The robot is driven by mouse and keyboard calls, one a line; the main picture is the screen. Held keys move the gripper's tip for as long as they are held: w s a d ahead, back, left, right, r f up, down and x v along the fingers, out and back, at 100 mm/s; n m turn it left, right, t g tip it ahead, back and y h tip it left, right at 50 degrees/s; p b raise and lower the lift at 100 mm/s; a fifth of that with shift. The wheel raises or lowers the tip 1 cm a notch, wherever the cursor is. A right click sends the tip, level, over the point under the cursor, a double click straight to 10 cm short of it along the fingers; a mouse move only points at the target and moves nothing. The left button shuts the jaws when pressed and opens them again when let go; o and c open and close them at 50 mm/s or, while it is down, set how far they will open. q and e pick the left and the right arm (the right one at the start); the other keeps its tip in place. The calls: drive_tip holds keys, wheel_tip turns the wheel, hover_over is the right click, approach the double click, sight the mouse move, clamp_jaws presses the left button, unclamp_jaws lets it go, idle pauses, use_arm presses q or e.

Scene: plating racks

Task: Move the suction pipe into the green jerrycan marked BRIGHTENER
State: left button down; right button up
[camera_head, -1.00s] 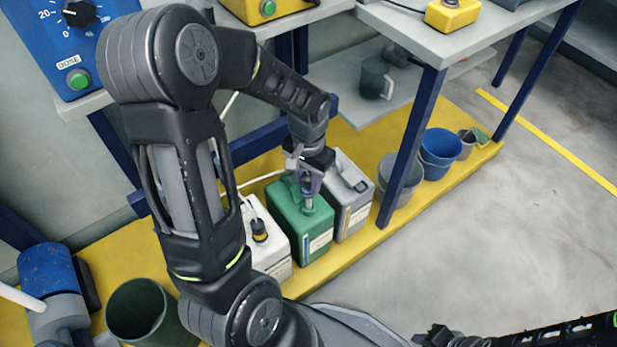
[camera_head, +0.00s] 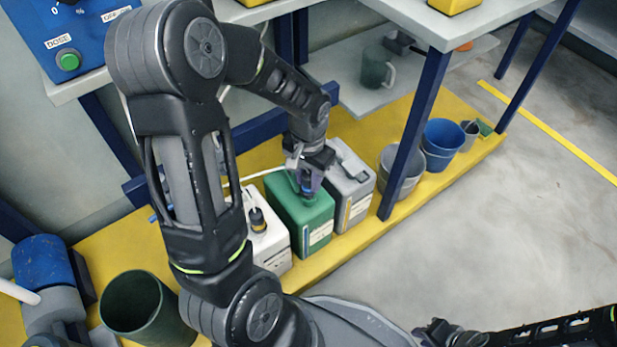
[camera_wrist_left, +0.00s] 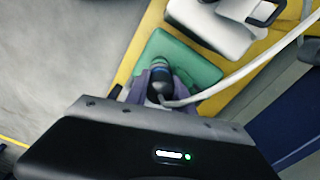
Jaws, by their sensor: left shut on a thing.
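The green jerrycan (camera_head: 303,218) stands on the yellow platform between a white and a grey jerrycan; its label is too small to read. My left gripper (camera_head: 309,186) is over its top and shut on the suction pipe. In the left wrist view, the dark pipe head with a blue band (camera_wrist_left: 160,72) is between the fingers, over the green jerrycan (camera_wrist_left: 190,60). A pale hose (camera_wrist_left: 250,68) runs off from it. The pipe's lower part is hidden, and the opening too. My right gripper (camera_head: 436,332) is at the bottom edge, away from the jerrycans; its jaws are unclear.
The white jerrycan (camera_head: 272,245) with a dark-topped pipe stands left, the grey jerrycan (camera_head: 352,205) close on the right. Grey (camera_head: 405,180) and blue (camera_head: 444,138) buckets and a blue table leg (camera_head: 410,160) are further right. A dark green bucket (camera_head: 150,318) is at lower left.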

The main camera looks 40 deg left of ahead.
use_arm(q)
drive_tip(key=shift+f+b, duration=0.85)
drive_tip(key=shift+f, duration=0.45)
drive_tip(key=c, duration=1)
unclamp_jaws()
drive_tip(key=shift+r, duration=0.25)
wheel_tip(320, 180, up, 8)
drive_tip(key=p, duration=0.3)
drive_tip(key=shift+f+p, duration=0.25)
drive_tip(key=shift+p, duration=0.05)
